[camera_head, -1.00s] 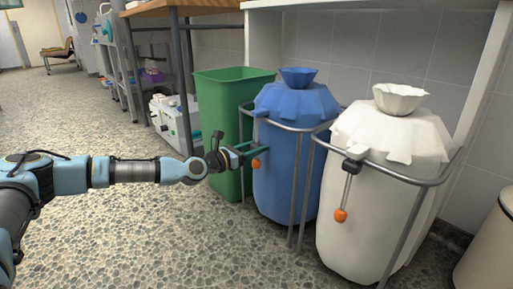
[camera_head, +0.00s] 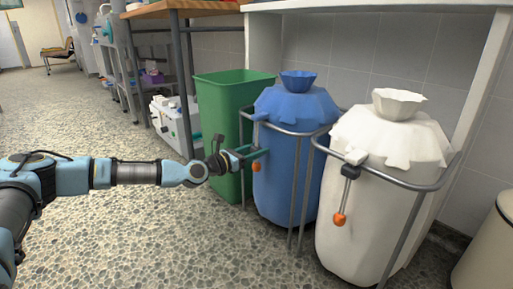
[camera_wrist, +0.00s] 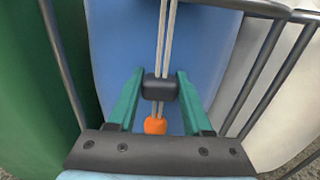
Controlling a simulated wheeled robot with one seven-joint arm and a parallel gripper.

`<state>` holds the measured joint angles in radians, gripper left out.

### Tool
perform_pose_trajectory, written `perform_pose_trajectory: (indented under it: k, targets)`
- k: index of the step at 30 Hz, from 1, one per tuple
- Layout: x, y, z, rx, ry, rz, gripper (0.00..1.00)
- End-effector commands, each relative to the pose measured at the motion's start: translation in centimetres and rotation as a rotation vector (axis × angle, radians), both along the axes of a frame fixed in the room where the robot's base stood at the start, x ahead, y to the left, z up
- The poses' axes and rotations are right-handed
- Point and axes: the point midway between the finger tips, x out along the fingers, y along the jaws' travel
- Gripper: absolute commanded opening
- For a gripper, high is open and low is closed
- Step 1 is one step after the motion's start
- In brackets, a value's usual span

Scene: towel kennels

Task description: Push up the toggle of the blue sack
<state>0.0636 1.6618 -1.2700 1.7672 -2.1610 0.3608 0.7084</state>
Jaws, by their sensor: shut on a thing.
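The blue sack (camera_head: 285,175) hangs in a metal rail frame between the green bin and the white sack. Its two pale cords (camera_wrist: 167,35) run through a dark block-shaped toggle (camera_wrist: 160,88) in the wrist view. An orange end bead (camera_wrist: 155,125) hangs below the toggle and also shows in the head view (camera_head: 256,167). My gripper (camera_head: 262,152) is at the front of the blue sack, just above the bead. Its teal fingers (camera_wrist: 160,82) are shut on the toggle from both sides. In the head view the fingers hide the toggle.
The green bin (camera_head: 222,125) stands close at the left. The white sack (camera_head: 365,215) at the right has its own dark toggle (camera_head: 350,172) and orange bead (camera_head: 340,219). The metal rail (camera_head: 292,131) runs around the sacks' tops. Open floor (camera_head: 130,235) lies in front.

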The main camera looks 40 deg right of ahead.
Motion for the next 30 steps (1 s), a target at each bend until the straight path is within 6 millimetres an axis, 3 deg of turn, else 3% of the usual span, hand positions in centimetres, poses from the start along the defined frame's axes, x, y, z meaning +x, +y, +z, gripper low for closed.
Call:
perform_pose_trajectory:
  k: [1,30]
  targets:
    - [0.2,-0.1,0.8,-0.001,-0.001,0.005,0.00]
    - [0.8,-0.3,3.8,-0.008,0.001,0.021,0.00]
